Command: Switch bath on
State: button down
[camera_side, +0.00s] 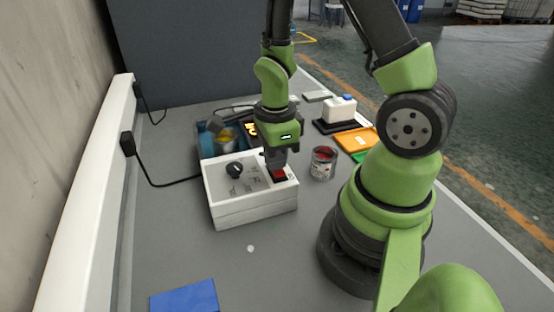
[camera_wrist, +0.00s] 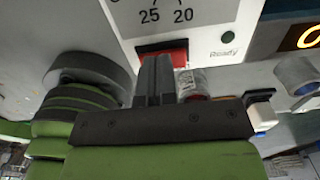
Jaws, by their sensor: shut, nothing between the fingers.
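The bath's white control box (camera_side: 228,213) stands on the grey bench, with a black knob (camera_side: 234,170) on its sloped top. A red rocker switch (camera_side: 279,175) sits at the right of that top. It also shows in the wrist view (camera_wrist: 178,49), partly hidden by my fingers. My gripper (camera_side: 276,168) points down with its fingers shut and empty. The fingertips are at the switch; I cannot tell whether they press it. In the wrist view, a small green lamp (camera_wrist: 229,33) sits above the word "Ready"; I cannot tell if it is lit.
An open can with red paint (camera_side: 323,164) stands close right of the box. A blue container (camera_side: 207,142) and a dark unit with orange digits (camera_side: 251,129) are behind it. An orange tray (camera_side: 355,141) lies farther right. A blue sheet (camera_side: 185,297) lies in front; bench between is mostly clear.

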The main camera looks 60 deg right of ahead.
jog(key=shift+w+d+r, duration=0.1)
jog(key=shift+w+d, duration=0.05)
jog(key=shift+d, duration=0.05)
